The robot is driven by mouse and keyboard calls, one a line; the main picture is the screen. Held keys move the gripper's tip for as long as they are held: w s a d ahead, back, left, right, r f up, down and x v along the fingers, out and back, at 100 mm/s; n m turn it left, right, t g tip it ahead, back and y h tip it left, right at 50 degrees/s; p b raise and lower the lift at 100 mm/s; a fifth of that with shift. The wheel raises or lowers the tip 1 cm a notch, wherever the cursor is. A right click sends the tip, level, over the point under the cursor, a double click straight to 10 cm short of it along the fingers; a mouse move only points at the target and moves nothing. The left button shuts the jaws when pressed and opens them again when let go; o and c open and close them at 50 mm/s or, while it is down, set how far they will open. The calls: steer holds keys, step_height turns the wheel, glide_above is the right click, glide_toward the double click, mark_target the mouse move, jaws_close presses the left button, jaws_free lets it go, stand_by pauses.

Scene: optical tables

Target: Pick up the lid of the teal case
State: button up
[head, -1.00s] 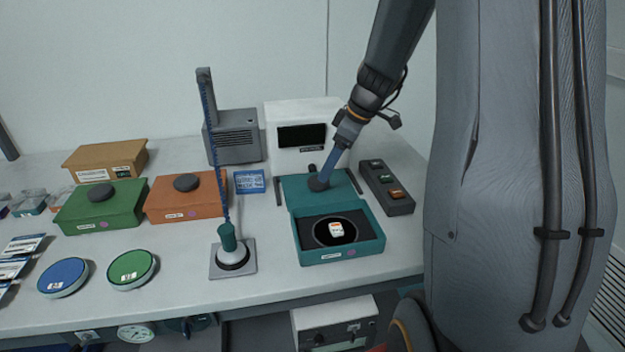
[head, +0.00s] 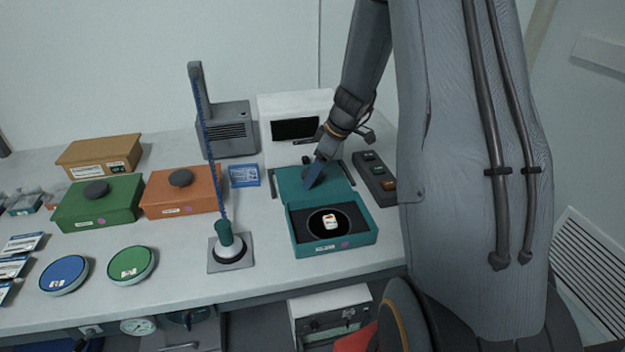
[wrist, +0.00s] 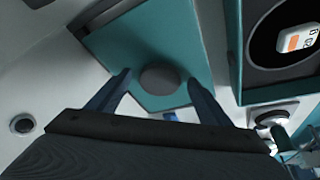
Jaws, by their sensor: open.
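The teal case (head: 335,239) stands open on the table, with a dark inside and a small white and orange item on a round black pad. Its flat teal lid (head: 289,181) lies just behind the case; I cannot tell if they touch. In the wrist view the lid (wrist: 178,38) has a round dark knob (wrist: 159,77) on top. My gripper (head: 313,173) is over the lid. In the wrist view my gripper (wrist: 161,79) is open, its fingers apart on either side of the knob. In the head view the gripper hides the knob.
A grey box with several switches (head: 374,178) stands right of the lid. A white instrument (head: 293,105) is behind it. A blue-labelled card (head: 244,175) and a stand with a hanging teal piece (head: 228,243) are to the left. Green (head: 98,207) and orange (head: 181,197) cases stand further left.

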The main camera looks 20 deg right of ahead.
steer(key=c, duration=1.3)
steer(key=shift+r, duration=0.15)
